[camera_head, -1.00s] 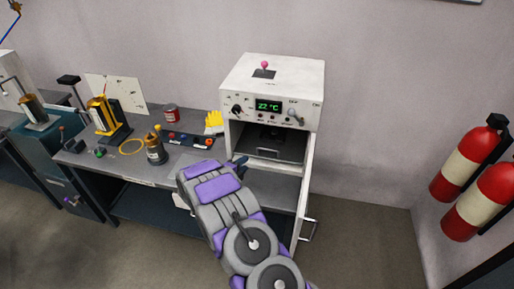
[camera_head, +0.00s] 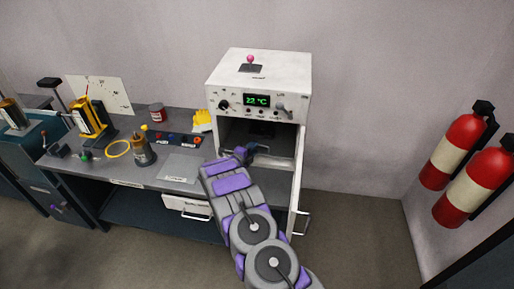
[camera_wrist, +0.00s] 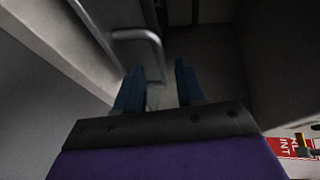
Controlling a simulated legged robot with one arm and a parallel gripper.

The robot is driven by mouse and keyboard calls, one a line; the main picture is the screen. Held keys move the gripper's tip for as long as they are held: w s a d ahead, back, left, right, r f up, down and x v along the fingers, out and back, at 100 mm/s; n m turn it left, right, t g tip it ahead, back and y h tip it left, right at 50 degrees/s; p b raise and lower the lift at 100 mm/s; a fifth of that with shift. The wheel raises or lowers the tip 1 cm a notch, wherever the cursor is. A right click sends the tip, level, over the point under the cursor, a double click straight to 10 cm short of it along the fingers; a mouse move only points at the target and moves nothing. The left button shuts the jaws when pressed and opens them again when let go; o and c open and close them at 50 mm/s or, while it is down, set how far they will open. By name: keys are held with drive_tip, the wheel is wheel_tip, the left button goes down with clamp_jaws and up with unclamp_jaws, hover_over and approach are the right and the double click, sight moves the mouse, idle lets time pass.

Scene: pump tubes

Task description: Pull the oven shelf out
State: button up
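The white oven (camera_head: 258,78) stands on the bench with its front open and its display reading 22 °C. Its door (camera_head: 298,185) hangs open on the right side. The grey oven shelf (camera_head: 283,161) is low inside the opening, partly hidden behind my gripper. My gripper (camera_head: 250,153) is at the oven mouth, in front of the shelf. In the wrist view, my gripper (camera_wrist: 158,82) has its two blue fingers apart with nothing visibly held between them. A bent metal handle (camera_wrist: 145,38) shows just beyond the left finger, likely the shelf's handle; contact cannot be told.
The open door with its handle (camera_head: 303,222) borders my arm on the right. Fire extinguishers (camera_head: 452,152) hang on the right wall.

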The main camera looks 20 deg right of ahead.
drive_tip(key=shift+x, duration=2.15)
drive_tip(key=shift+s, duration=0.1)
drive_tip(key=shift+c, duration=0.6)
clamp_jaws()
